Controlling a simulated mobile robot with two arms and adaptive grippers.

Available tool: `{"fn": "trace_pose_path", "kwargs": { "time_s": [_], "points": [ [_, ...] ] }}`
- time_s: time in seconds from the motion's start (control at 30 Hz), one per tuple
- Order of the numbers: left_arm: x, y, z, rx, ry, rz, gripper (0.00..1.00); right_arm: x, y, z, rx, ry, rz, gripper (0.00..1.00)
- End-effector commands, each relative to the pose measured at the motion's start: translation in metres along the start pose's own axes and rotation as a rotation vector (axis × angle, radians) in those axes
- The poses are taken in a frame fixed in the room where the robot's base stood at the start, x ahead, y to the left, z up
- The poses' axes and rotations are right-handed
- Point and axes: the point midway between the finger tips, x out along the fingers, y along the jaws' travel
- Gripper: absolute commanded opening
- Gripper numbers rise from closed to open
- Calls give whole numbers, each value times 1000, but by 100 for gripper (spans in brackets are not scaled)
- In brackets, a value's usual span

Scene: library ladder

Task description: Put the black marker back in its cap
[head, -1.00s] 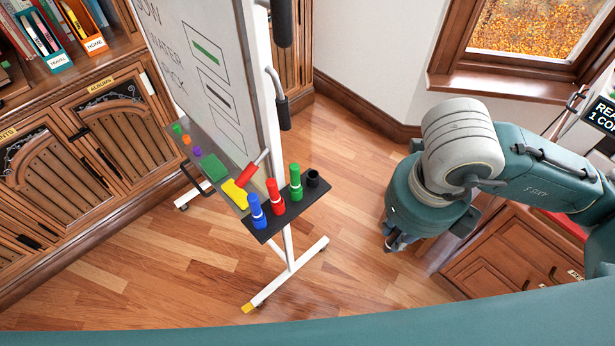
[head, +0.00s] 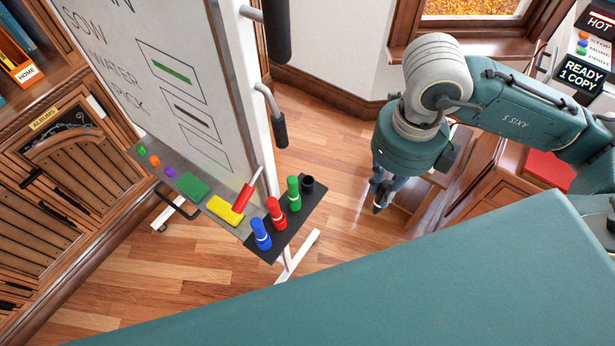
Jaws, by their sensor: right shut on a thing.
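The black cap (head: 308,184) stands open end up at the right end of a dark marker holder (head: 290,222) on the whiteboard's side. Blue (head: 261,235), red (head: 276,214) and green (head: 293,193) markers stand in a row beside it. My right gripper (head: 379,201) points down, right of the cap and apart from it. It is shut on a small dark thing that looks like the black marker (head: 377,209); mostly the lower tip shows, and the fingers hide the rest. My left gripper is out of view.
The whiteboard (head: 175,75) has a ledge with a yellow block (head: 224,210), a green block (head: 192,186) and a red-handled tool (head: 243,197). Black handles (head: 280,130) stick out from its frame. Open floor lies between holder and gripper. A wooden cabinet (head: 500,210) stands right.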

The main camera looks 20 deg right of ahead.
Motion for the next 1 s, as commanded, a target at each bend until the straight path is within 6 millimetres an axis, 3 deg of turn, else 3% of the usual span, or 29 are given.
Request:
{"fn": "trace_pose_path", "kwargs": {
  "time_s": [0.5, 0.7, 0.8, 1.0],
  "points": [
    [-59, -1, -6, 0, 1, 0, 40, -7, 60, 120, -1, 1, 1, 2],
    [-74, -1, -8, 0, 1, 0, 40, -5, 78, 157, -2, 0, -1, 2],
    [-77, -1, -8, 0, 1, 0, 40, 14, 75, 154, 0, 4, -2, 2],
    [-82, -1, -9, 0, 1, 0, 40, 30, 75, 153, 0, 4, -2, 2]
  ]
}}
